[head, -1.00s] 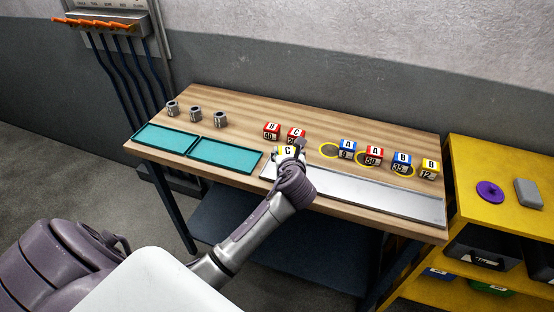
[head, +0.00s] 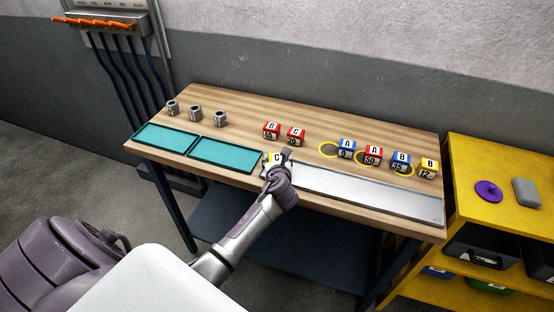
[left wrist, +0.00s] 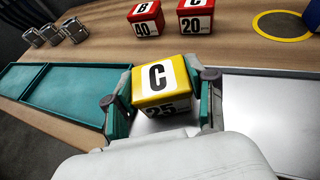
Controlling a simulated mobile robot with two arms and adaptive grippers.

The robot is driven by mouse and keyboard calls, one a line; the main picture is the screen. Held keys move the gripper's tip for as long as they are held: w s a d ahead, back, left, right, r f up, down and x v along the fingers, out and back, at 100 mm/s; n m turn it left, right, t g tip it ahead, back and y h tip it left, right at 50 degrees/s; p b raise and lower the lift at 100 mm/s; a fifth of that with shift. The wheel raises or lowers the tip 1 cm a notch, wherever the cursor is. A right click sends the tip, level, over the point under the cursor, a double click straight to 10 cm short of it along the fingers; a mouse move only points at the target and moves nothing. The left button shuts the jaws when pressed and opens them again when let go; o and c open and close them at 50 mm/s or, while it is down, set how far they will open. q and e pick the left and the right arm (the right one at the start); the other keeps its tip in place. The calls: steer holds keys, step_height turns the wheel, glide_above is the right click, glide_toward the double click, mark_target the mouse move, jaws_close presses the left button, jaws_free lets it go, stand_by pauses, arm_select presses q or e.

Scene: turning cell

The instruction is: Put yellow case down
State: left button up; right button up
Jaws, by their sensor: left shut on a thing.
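The yellow case (left wrist: 158,88) has a white face with the letter C on top and 25 on its side. My left gripper (left wrist: 160,98) is shut on it, one finger on each side. In the head view the case (head: 276,158) shows in part beyond my left gripper (head: 276,164), at the left end of the metal plate (head: 370,192), by the teal trays. Whether its underside touches the plate or is held above it, I cannot tell. My right gripper is not in view.
Red cases (head: 271,130) stand behind the gripper. More cases stand at the right, some on yellow rings (head: 329,150). Two teal trays (head: 226,155) lie at the left, with metal cylinders (head: 195,114) behind. The middle of the plate is clear.

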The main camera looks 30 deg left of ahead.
arm_select(q)
steer(key=shift+f, duration=0.2)
steer(key=o, duration=1.3)
steer(key=shift+r, duration=0.15)
